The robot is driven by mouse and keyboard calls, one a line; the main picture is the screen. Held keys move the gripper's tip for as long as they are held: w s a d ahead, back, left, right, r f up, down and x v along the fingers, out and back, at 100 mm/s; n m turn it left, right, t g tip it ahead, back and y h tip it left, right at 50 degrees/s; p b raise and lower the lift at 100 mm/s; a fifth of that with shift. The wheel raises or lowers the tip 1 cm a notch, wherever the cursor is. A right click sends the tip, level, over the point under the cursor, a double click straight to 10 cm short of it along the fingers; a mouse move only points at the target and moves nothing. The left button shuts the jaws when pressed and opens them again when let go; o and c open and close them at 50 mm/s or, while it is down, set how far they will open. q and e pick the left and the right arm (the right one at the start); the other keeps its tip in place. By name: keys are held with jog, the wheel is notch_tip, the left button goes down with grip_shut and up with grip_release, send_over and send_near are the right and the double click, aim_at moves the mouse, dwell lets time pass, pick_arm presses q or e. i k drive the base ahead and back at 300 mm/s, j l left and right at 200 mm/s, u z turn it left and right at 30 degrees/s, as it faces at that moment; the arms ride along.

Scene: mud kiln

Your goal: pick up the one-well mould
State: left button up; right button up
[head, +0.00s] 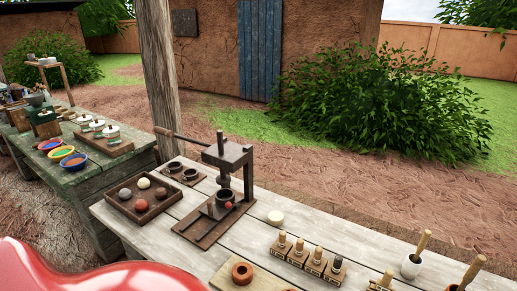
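I cannot tell for sure which thing is the one-well mould. A round reddish-brown piece with one hole (242,272) sits on a pale board (262,283) at the bottom edge of the head view, and the board is partly cut off. Two small dark round pieces (174,168) lie on a board behind the ball tray. Neither of my grippers is in view.
A dark tray (143,207) with several balls stands left of the press. A wooden post (158,75) rises behind the table. A green table (85,172) stands left.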

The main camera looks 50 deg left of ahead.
aim_at(242, 273)
jog(key=u, duration=0.4)
jog(key=j+u, duration=0.15)
jog(key=u, duration=0.25)
jog(key=i+u, duration=0.1)
jog(key=u, duration=0.65)
jog(key=i+j, duration=0.05)
